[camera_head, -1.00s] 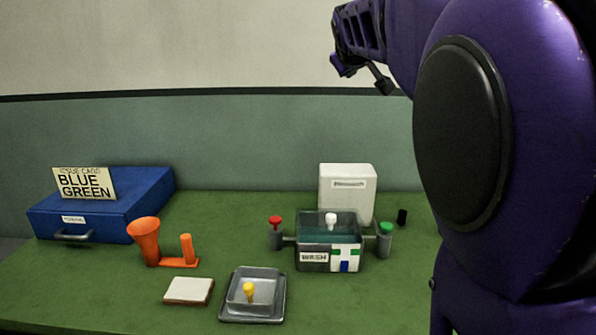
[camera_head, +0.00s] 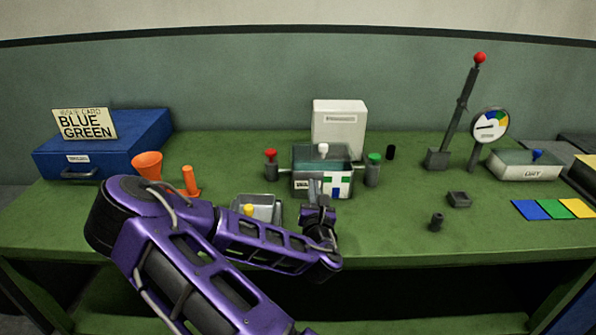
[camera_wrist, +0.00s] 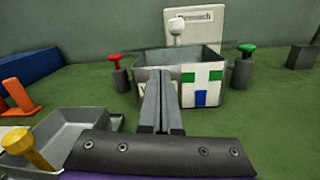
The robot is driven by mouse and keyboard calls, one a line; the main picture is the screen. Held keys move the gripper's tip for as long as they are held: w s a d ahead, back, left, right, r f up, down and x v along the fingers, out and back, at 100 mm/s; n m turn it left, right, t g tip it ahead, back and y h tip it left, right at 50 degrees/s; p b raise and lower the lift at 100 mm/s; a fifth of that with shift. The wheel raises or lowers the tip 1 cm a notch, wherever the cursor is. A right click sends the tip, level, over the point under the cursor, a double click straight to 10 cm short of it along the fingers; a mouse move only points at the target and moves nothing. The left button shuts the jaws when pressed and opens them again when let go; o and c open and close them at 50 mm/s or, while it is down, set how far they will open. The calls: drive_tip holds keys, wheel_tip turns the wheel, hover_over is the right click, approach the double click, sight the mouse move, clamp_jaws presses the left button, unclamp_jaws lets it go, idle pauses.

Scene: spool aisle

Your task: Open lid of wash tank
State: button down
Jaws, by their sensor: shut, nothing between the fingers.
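The wash tank (camera_head: 304,185) is a grey box with a label, partly hidden, and a green, white and blue patch on its front. Its glassy lid (camera_head: 340,153) carries a white knob (camera_head: 323,150) and looks closed in the head view. In the wrist view the tank (camera_wrist: 215,95) stands just beyond my fingers, with the white knob (camera_wrist: 177,28) above its far side. My gripper (camera_head: 318,187) is in front of the tank; in the wrist view its fingers (camera_wrist: 160,75) are together and empty, covering part of the tank's front.
A red-knobbed post (camera_head: 270,170) and a green-knobbed post (camera_head: 372,175) flank the tank. A white box (camera_head: 345,122) stands behind. A tray with a yellow knob (camera_head: 249,209) is at front left. A lever (camera_head: 464,105) and a gauge (camera_head: 490,125) stand right.

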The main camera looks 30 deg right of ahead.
sight(322, 145)
drive_tip(key=w+d+n, duration=0.2)
drive_tip(key=w+d, duration=0.4)
drive_tip(key=shift+h, duration=0.4)
idle(0.4)
